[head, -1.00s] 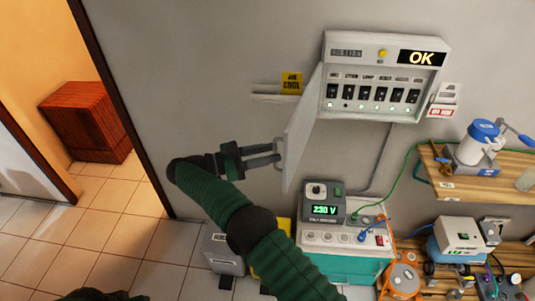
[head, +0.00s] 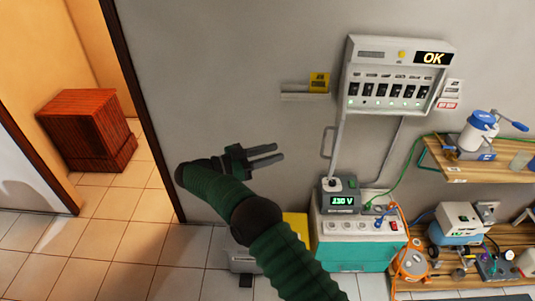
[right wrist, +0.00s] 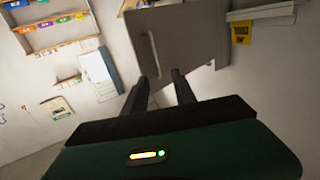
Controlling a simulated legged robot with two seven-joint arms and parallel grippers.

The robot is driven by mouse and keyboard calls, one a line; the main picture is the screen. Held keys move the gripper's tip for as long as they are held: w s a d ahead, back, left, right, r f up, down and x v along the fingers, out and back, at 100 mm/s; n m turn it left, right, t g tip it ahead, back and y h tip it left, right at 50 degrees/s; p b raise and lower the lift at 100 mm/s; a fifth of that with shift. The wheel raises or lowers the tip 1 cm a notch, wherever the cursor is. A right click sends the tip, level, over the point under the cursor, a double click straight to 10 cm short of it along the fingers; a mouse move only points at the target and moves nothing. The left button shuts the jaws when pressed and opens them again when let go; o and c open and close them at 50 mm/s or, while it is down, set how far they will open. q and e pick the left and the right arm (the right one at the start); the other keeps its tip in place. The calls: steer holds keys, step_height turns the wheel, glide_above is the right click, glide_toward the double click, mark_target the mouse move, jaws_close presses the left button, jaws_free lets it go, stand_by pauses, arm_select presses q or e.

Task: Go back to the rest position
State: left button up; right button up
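My right gripper (head: 280,153) is in front of the grey wall, left of the breaker box (head: 398,75). Its two fingers are apart with nothing between them. The box's open door (head: 340,135) shows nearly edge-on, with its handle (head: 325,143) on the left side, and the fingers are clear of it. In the right wrist view the door (right wrist: 195,40) and handle (right wrist: 154,55) lie beyond the open fingers (right wrist: 159,85). The box display reads OK above a row of black switches. My left gripper is out of view.
A voltage unit (head: 343,198) stands on a white and teal cabinet (head: 352,256) below the box. Wooden shelves (head: 470,171) with equipment are at the right. A doorway and a red-brown wooden cabinet (head: 88,130) are at the left. Tiled floor (head: 185,262) is clear there.

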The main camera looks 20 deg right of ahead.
steer(key=w+a+r+n+t+y, duration=0.2)
steer(key=w+r+n+t+y, duration=0.3)
steer(key=t, duration=0.3)
steer(key=w+a+r+n+t+y, duration=0.25)
steer(key=w+n+t, duration=0.25)
steer(key=w+t, duration=0.3)
steer(key=s+a+f+n+g+y, duration=0.2)
steer(key=s+a+f+n+y, duration=0.45)
steer(key=s+y, duration=0.2)
steer(key=s+f+g, duration=0.3)
steer(key=s+f, duration=0.2)
steer(key=s, duration=0.5)
steer(key=s+d+f+n+g+y, duration=0.1)
steer(key=s+f+g, duration=0.3)
steer(key=s, duration=0.7)
steer(key=s+d+f+n+g+y, duration=0.1)
steer(key=s+f+g, duration=0.2)
steer(key=s+f, duration=0.3)
steer(key=s, duration=0.4)
steer(key=shift+s, duration=0.2)
